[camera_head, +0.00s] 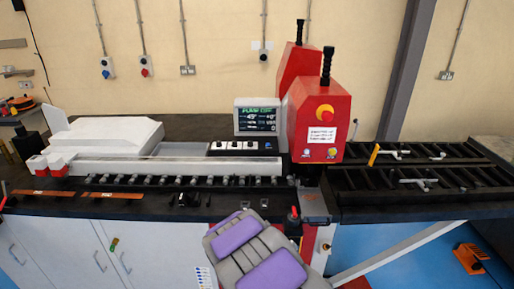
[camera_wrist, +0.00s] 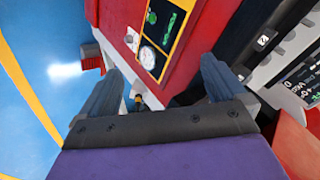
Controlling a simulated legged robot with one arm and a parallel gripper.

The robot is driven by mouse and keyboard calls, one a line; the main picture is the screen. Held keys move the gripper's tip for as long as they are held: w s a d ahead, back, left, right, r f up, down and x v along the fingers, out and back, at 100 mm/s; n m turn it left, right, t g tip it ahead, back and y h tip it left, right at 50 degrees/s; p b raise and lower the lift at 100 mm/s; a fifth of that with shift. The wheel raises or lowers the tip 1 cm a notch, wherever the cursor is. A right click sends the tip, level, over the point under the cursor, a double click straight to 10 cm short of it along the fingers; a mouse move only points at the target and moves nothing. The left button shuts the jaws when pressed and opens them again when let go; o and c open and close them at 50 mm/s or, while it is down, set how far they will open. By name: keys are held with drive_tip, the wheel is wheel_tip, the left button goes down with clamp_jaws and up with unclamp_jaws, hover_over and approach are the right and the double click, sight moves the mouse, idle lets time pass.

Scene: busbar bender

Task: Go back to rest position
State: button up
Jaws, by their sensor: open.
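My gripper (camera_wrist: 162,88) shows in the wrist view with its two grey fingers spread wide apart. No object is held between them. In the head view my purple and grey arm is at the bottom centre, in front of the bench; the fingers cannot be made out there. The busbar bender's red housing (camera_head: 312,122) stands behind the arm, with a round red button on a yellow base.
A display (camera_head: 257,116) stands left of the red housing. A black slatted table (camera_head: 385,208) extends to the right. A long white machine cover (camera_head: 105,136) and several clamps are on the left. White cabinets (camera_head: 60,255) are below. Blue floor (camera_wrist: 30,75) shows at left in the wrist view.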

drive_tip(key=s+d+r+n+g, duration=0.35)
drive_tip(key=s+r, duration=0.25)
drive_tip(key=r, duration=0.2)
drive_tip(key=s+d+r+n+g, duration=0.2)
drive_tip(key=s+r, duration=0.3)
drive_tip(key=s, duration=0.7)
drive_tip(key=s+d+r+n+g+y, duration=0.1)
drive_tip(key=s+d+r+n, duration=0.3)
drive_tip(key=s, duration=0.9)
drive_tip(key=s+d+r+n+g, duration=0.3)
drive_tip(key=s+r, duration=0.4)
drive_tip(key=s, duration=0.5)
drive_tip(key=shift+s+d+g+b, duration=0.2)
drive_tip(key=shift+d+g+b, duration=0.2)
drive_tip(key=shift+d, duration=0.4)
